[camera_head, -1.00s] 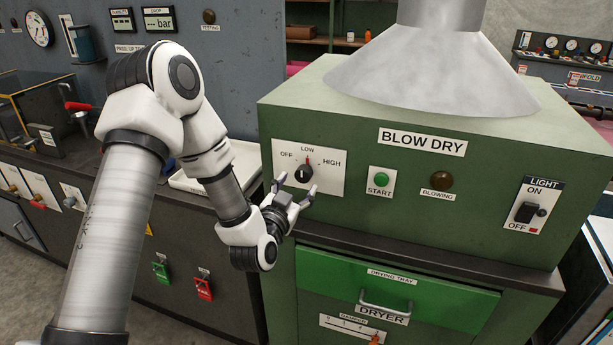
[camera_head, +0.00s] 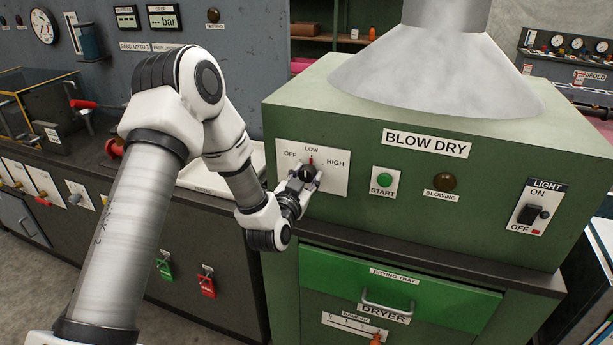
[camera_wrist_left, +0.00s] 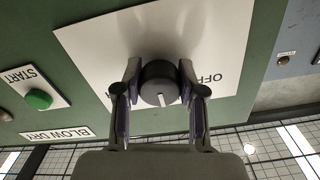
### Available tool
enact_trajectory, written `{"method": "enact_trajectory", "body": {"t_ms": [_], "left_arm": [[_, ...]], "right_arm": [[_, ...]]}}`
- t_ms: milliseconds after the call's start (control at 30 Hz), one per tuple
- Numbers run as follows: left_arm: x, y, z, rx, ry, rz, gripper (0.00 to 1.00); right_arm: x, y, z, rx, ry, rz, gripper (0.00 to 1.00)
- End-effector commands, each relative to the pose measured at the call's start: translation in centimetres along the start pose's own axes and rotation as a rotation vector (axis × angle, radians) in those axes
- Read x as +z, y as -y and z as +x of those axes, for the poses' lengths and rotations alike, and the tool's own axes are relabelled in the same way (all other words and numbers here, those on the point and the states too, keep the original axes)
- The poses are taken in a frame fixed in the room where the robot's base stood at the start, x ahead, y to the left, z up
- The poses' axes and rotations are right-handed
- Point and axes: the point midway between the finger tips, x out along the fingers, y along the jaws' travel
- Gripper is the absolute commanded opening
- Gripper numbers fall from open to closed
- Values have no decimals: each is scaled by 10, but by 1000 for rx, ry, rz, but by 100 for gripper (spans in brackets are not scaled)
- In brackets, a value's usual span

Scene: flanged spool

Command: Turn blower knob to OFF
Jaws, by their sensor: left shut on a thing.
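The dark round blower knob (camera_head: 307,171) sits on a white plate (camera_head: 335,182) marked OFF, LOW and HIGH, on the left of the green BLOW DRY front. My left gripper (camera_head: 304,177) is at the knob, with its fingers on either side. In the left wrist view the knob (camera_wrist_left: 159,78) is between the two fingers of the gripper (camera_wrist_left: 159,88), which is shut on it. That view is upside down; the knob's white pointer line faces the image bottom, roughly towards LOW. The OFF label shows to the right. My right gripper is not in view.
To the right of the plate are the green START button (camera_head: 384,180), the BLOWING lamp (camera_head: 445,181) and the LIGHT switch (camera_head: 532,214). The drying tray handle (camera_head: 387,305) is below. A pale tray (camera_head: 257,161) lies on the counter behind my left arm.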

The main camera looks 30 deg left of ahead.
Motion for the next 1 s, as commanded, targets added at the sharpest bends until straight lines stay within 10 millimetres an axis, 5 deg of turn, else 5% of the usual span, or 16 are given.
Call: {"method": "enact_trajectory", "body": {"t_ms": [367, 1000], "left_arm": [[1, -1, 0, -1, -4, -147, 5], [1, -3, 1, 0, -7, -724, 5]], "right_arm": [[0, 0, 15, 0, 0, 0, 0], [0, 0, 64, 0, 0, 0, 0]]}}
